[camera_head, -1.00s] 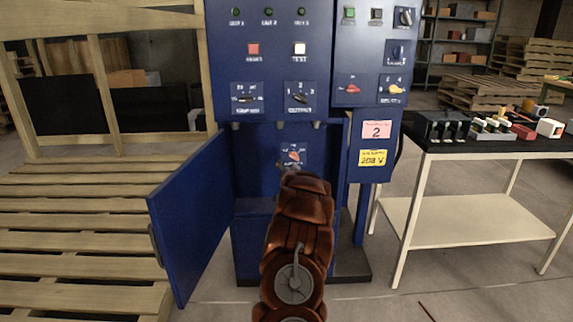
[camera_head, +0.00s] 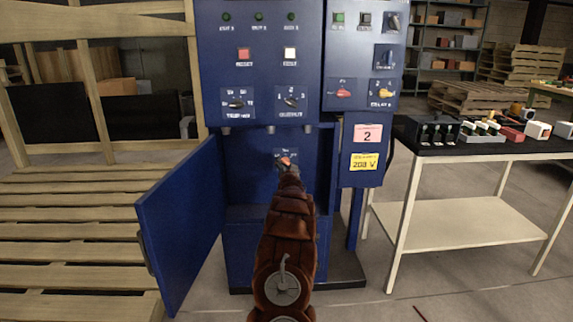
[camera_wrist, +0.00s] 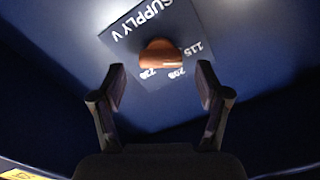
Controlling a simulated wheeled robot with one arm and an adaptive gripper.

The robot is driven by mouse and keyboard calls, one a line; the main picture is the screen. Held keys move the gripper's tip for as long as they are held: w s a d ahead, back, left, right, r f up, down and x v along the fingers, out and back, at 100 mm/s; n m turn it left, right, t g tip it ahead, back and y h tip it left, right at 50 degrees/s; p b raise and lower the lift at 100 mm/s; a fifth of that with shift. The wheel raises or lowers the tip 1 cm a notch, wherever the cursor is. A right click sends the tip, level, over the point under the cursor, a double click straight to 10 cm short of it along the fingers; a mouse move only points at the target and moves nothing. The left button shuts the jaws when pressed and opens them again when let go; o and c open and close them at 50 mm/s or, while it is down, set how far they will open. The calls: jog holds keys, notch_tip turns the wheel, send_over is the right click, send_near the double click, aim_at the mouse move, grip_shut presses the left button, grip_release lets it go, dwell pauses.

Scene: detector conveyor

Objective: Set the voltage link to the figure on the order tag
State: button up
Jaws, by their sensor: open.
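The voltage link is an orange-red knob (camera_wrist: 160,53) on a blue plate marked SUPPLY V (camera_wrist: 140,30), with 115, 208 and 230 printed around it. Which figure the knob points at is not clear. In the head view the knob (camera_head: 287,159) sits inside the cabinet's open lower bay, partly behind my arm. My gripper (camera_wrist: 160,80) is open, its fingers apart below and to either side of the knob in the wrist view, not closed on it. The yellow order tag (camera_head: 365,162) on the cabinet's right panel reads 208 V.
The blue bay door (camera_head: 180,220) hangs open at the left. A pink tag (camera_head: 367,133) reading 2 is above the yellow one. Other dials and buttons cover the upper cabinet (camera_head: 262,75). A bench (camera_head: 460,150) with small parts stands right; wooden pallets (camera_head: 80,210) lie left.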

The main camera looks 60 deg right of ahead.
aim_at(286, 162)
jog(key=shift+w+d+r, duration=0.1)
jog(key=shift+w+d, duration=0.25)
jog(key=shift+d, duration=0.1)
jog(key=shift+w+d, duration=0.2)
jog(key=shift+d, duration=0.15)
jog(key=shift+w+d, duration=0.25)
jog(key=shift+w, duration=0.1)
jog(key=shift+d, duration=0.1)
jog(key=c, duration=1.2)
jog(key=shift+o, duration=0.2)
